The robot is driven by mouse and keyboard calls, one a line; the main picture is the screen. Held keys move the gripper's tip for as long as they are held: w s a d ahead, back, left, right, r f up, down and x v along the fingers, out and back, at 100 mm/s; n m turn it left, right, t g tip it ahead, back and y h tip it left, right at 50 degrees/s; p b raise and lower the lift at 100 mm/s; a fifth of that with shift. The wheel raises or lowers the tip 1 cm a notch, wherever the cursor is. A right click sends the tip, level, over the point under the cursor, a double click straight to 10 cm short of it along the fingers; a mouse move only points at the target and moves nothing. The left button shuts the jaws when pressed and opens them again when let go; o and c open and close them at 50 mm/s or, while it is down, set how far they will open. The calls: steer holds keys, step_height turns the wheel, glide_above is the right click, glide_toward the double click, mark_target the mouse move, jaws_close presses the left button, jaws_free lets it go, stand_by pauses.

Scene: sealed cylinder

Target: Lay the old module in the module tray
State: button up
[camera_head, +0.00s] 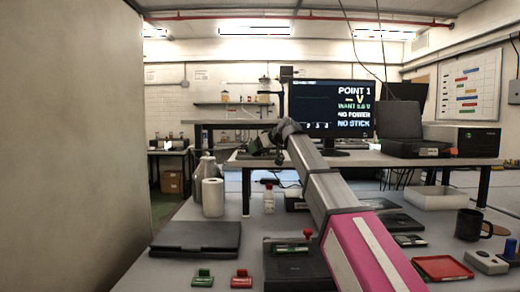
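My arm reaches from the bottom right up to a dark joint near the picture's middle. I cannot make out my gripper's fingers or anything held in them. A shallow red tray (442,268) lies on the bench at the lower right. A larger white tray (430,198) stands farther back on the right. I cannot tell which is the module tray. A small green block (203,278) and a small red block (241,279) with pale labels lie at the front edge. A dark box (297,268) with a red knob stands beside them, partly behind my arm. No piece is clearly recognisable as the old module.
A closed black case (196,238) lies at the left, with a white roll (213,197) behind it. A black mug (468,224) and a grey switch box (486,262) stand at the right. A monitor (332,108) shows "POINT 1" and "NO POWER". A wall fills the left.

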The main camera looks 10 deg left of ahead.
steer(key=shift+r, duration=0.15)
steer(key=v, duration=1.2)
